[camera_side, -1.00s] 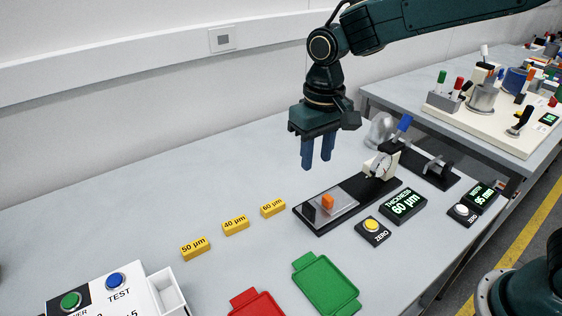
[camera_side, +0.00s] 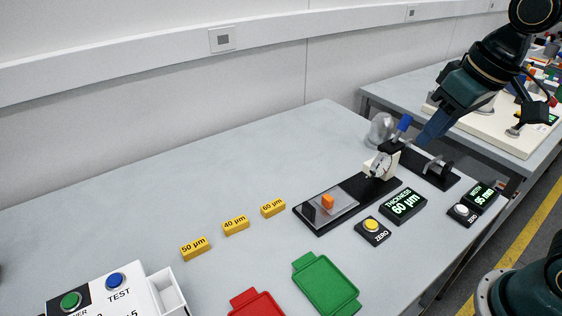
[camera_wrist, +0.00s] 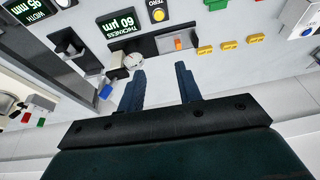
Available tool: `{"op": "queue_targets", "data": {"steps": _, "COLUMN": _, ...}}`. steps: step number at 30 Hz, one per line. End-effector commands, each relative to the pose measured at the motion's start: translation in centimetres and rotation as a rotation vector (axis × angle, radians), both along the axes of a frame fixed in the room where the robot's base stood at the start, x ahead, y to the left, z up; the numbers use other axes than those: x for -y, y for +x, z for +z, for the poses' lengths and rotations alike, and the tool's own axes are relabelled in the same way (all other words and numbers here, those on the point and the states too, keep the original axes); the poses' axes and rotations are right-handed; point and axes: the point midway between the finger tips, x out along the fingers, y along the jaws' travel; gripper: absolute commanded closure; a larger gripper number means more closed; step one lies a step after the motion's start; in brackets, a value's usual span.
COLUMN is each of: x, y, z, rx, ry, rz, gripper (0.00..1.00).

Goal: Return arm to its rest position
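My gripper (camera_side: 434,126) is in the upper right of the side view, raised and tilted, overlapping the area behind the dial gauge. In the wrist view my gripper (camera_wrist: 160,84) shows two blue fingers held apart with nothing between them. The side view hides most of the finger gap. My arm folds back towards the right edge, over the bench's far right end.
The thickness gauge (camera_side: 382,165) stands on a black base with an orange block (camera_side: 328,202) on its plate. The thickness display (camera_side: 403,206) reads 60 µm. Yellow labelled blocks (camera_side: 235,226), a green tray (camera_side: 327,285) and a red tray (camera_side: 257,304) lie further left.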

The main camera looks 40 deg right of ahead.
Motion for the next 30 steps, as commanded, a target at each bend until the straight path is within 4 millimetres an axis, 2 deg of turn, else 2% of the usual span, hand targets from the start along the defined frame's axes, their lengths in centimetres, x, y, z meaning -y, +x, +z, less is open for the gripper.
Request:
{"op": "queue_targets", "data": {"steps": 6, "x": 1.6, "y": -4.1, "z": -0.1, "rx": 0.077, "ry": -0.012, "rz": -0.007, "gripper": 0.65}}
{"op": "queue_targets", "data": {"steps": 12, "x": 2.5, "y": -6.8, "z": -0.8, "rx": 0.133, "ry": -0.027, "rz": -0.010, "gripper": 0.65}}
{"op": "queue_targets", "data": {"steps": 18, "x": 2.9, "y": -8.0, "z": -1.3, "rx": 0.157, "ry": -0.035, "rz": -0.011, "gripper": 0.65}}
{"op": "queue_targets", "data": {"steps": 30, "x": 2.9, "y": -8.1, "z": -1.4, "rx": 0.158, "ry": -0.036, "rz": -0.010, "gripper": 0.65}}
